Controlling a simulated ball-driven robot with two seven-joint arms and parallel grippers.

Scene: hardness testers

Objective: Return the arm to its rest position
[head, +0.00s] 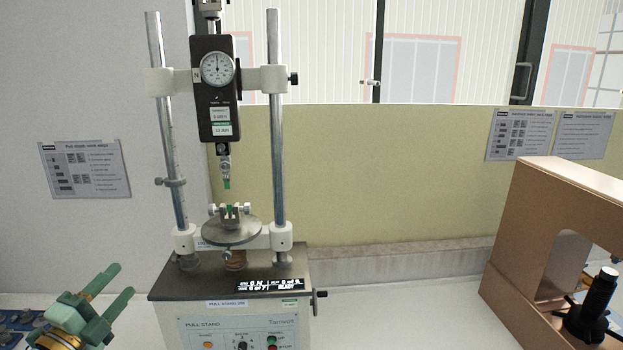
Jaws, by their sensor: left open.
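My left gripper (123,281) is at the lower left of the head view, with two green fingers spread apart and pointing up and to the right. Nothing shows between the fingers. It is left of the pull stand (240,325) and apart from it in the picture. My right gripper does not show.
The pull stand has two steel posts, a dial gauge (217,68), a round plate (231,231) and a side crank (319,295). A copper-coloured frame (515,240) with a black handle (598,293) stands at the right. Bare white bench (400,315) lies between them. Blue parts (14,322) lie at the left edge.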

